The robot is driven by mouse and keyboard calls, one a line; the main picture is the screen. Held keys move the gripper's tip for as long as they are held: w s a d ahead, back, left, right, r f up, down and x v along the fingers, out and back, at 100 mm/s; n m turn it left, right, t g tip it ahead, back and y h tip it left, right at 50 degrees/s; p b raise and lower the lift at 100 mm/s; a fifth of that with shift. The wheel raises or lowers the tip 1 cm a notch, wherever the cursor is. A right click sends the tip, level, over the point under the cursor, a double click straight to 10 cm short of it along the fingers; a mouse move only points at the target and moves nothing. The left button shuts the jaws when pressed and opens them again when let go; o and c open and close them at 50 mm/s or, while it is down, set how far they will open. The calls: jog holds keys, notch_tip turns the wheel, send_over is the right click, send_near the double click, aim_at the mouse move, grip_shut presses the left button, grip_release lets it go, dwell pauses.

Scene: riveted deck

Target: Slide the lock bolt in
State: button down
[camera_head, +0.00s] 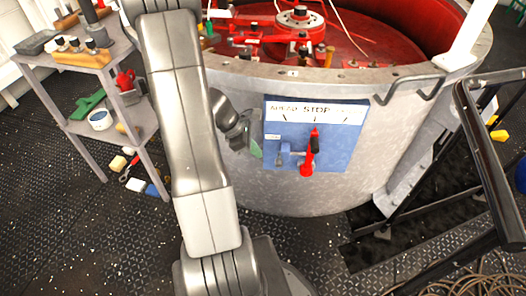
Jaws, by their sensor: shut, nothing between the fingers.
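A blue panel (345,150) is fixed to the side of a large grey round drum. Its white strip reads "AHEAD", "STOP" and a third word too small to read. A red lever (314,146) stands nearly upright on the panel, under "STOP". A small blue-grey piece to the left of the lever looks like the lock bolt (285,150); how far in it sits I cannot tell. My gripper (259,149) is at the panel's left edge, left of the bolt and apart from it. It is shut and empty; my arm and wrist hide part of it.
The grey drum (225,80) has red machinery inside and a handle on its rim. A grey shelf (60,125) with tools stands at the left. A dark railing (490,160) and ropes are at the right. Small items lie on the riveted floor near the shelf.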

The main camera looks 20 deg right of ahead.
jog(key=p+v, duration=0.2)
jog(key=v, duration=0.6)
jog(key=shift+r, duration=0.2)
jog(key=shift+d, duration=0.15)
jog(key=b+x, duration=0.4)
jog(key=x, duration=0.8)
jog(key=shift+b, duration=0.35)
jog(key=shift+f, duration=0.1)
jog(key=shift+d, duration=0.15)
